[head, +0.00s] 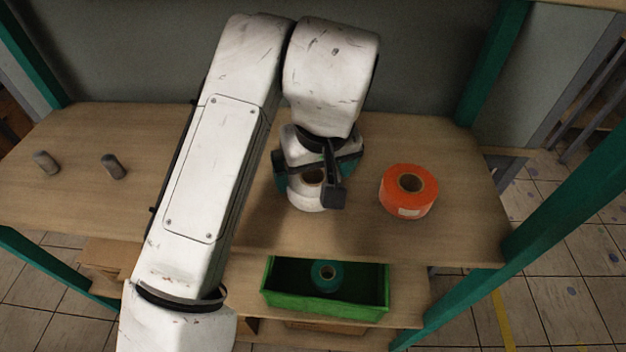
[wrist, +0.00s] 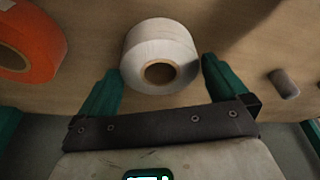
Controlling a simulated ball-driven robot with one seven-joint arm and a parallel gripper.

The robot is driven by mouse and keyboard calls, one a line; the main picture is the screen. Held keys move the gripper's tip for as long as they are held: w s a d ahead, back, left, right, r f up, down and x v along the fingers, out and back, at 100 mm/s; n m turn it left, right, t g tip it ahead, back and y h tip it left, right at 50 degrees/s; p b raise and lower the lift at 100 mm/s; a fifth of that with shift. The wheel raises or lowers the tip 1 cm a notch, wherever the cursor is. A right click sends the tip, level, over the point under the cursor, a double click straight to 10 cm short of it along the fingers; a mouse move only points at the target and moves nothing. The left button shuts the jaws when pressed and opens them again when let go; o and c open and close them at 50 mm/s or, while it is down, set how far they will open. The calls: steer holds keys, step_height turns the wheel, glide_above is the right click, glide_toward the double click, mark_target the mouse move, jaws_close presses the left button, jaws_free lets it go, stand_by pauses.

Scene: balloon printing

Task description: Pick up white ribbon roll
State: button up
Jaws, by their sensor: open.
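The white ribbon roll (wrist: 160,42) lies flat on the wooden table, its brown core facing up, in the wrist view. In the head view the white roll (head: 306,196) shows partly under my gripper. My gripper (wrist: 163,84) is open, its two green fingers pointing toward the roll. The left finger is close to the roll's left side and the right finger is a little off its right side. I cannot tell whether either finger touches it. In the head view my gripper (head: 318,180) hides part of the roll.
An orange ribbon roll (head: 408,191) lies to the right of the white roll. A green bin (head: 325,303) with a teal roll (head: 325,275) stands on the lower shelf. Two grey pegs (head: 114,167) stand at the table's left. Green posts (head: 492,62) frame the table.

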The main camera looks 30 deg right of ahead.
steer(key=shift+x, duration=1.15)
steer(key=shift+c, duration=0.5)
steer(key=c, duration=0.7)
steer(key=shift+o, duration=0.2)
steer(key=shift+r, duration=0.1)
steer(key=shift+r, duration=0.85)
steer(key=shift+v, duration=0.85)
steer(key=s+a+b, duration=0.2)
steer(key=s+a, duration=0.8)
steer(key=s, duration=0.4)
steer(key=shift+a, duration=0.25)
